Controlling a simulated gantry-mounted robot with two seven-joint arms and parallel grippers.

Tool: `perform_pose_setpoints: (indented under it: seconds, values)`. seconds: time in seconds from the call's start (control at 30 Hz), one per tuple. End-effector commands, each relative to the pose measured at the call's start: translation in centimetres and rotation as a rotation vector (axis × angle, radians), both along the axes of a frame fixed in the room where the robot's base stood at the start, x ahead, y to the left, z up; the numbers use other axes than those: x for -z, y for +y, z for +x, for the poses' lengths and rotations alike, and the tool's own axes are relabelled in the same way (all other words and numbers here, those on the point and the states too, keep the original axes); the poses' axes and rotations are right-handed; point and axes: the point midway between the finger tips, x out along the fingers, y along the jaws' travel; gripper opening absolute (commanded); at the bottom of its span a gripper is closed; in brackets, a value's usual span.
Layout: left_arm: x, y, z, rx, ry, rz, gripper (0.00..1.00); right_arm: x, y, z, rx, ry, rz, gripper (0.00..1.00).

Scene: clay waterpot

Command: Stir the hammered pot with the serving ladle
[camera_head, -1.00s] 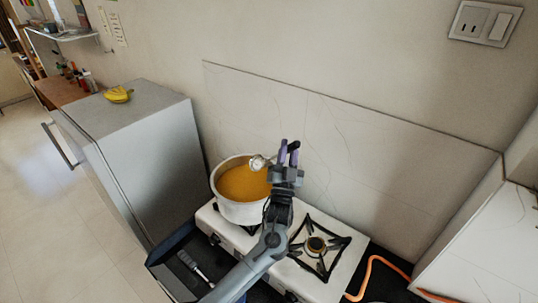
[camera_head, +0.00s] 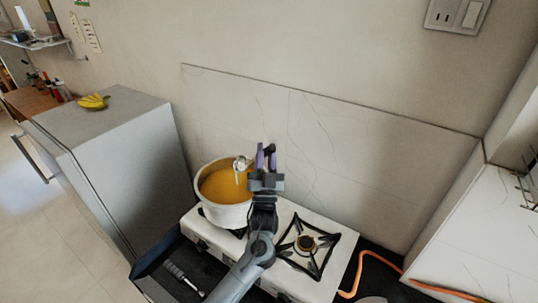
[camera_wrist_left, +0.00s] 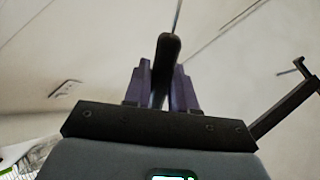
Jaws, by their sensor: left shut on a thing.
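The hammered pot (camera_head: 226,216) is a pale, wide pot full of orange-yellow liquid (camera_head: 217,188) on the left burner of the white stove. My left gripper (camera_head: 266,155), with purple fingers, is just right of the pot's far rim and shut on the serving ladle. The ladle's shiny metal head (camera_head: 241,163) shows above the far right part of the liquid; whether it touches the liquid I cannot tell. In the left wrist view the dark ladle handle (camera_wrist_left: 166,62) stands between the two fingers. My right gripper is not in view.
The right burner (camera_head: 306,244) is empty. A grey fridge (camera_head: 130,165) with bananas (camera_head: 93,101) on top stands left of the stove. A dark tray (camera_head: 160,262) with a tool (camera_head: 184,278) is in front. An orange hose (camera_head: 372,256) runs at right.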

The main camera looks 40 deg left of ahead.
Motion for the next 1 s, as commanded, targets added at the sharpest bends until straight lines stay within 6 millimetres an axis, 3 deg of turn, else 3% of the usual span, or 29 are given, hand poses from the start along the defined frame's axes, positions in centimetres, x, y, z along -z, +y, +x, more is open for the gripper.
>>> perform_pose_setpoints:
  seconds: [0.5,1.0]
  values:
    - [0.6,0.3,-2.1,0.000,-0.105,-0.013,0.00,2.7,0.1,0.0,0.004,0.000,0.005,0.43]
    - [0.6,0.4,-3.2,0.000,-0.154,-0.017,0.00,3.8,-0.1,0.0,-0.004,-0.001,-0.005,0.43]
